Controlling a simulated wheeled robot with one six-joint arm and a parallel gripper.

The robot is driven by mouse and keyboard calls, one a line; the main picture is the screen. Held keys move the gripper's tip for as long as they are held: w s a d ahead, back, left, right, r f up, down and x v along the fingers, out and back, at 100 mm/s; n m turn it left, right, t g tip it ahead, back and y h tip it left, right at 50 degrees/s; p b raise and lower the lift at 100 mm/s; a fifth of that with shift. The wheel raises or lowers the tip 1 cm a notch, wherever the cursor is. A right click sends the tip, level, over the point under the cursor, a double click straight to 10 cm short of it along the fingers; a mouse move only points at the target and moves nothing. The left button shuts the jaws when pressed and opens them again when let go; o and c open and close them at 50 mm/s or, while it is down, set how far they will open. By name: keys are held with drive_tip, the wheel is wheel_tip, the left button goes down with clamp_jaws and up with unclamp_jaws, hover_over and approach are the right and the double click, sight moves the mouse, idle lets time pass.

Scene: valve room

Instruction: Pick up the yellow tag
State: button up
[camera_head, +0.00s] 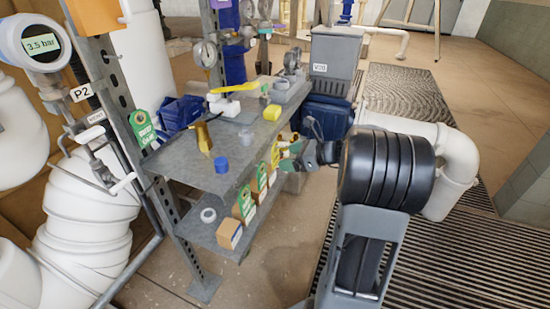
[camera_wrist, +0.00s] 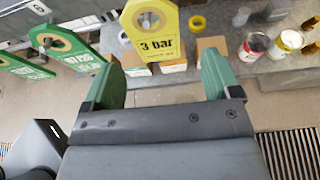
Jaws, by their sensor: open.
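The yellow tag (camera_wrist: 153,32) reads "3 bar" and hangs by its round hole on a peg. In the wrist view it is at the top middle. In the head view the yellow tag (camera_head: 275,153) is at the shelf's front edge, partly hidden near my gripper. My gripper (camera_wrist: 163,60) has its two green fingers spread, with nothing held between them. The tag shows in the gap between the fingers, just beyond the tips. In the head view my gripper (camera_head: 292,156) is right of the tag. I cannot tell how far apart they are.
Green tags (camera_wrist: 75,50) hang in a row left of the yellow one. Small boxes (camera_wrist: 211,44) and cans (camera_wrist: 255,45) stand behind it on the lower shelf. The upper shelf (camera_head: 185,168) holds a blue cap (camera_head: 221,164) and a yellow-handled valve (camera_head: 233,90).

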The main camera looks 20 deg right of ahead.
sight(276, 156)
drive_tip(key=shift+b+x, duration=0.75)
drive_tip(key=shift+x, duration=1.85)
drive_tip(key=shift+s+a+r, duration=0.1)
drive_tip(key=shift+r, duration=0.05)
drive_tip(key=shift+c, duration=0.4)
drive_tip(key=c, duration=0.8)
drive_tip(key=shift+r+p, duration=0.4)
drive_tip(key=s+d+p, duration=0.1)
drive_tip(key=s+d, duration=0.5)
drive_tip(key=s+d+p, duration=0.1)
drive_tip(key=s+d, duration=0.5)
drive_tip(key=s, duration=0.1)
drive_tip(key=shift+s+d+f+p, duration=0.1)
drive_tip(key=shift+s+p, duration=0.1)
drive_tip(key=shift+p, duration=0.1)
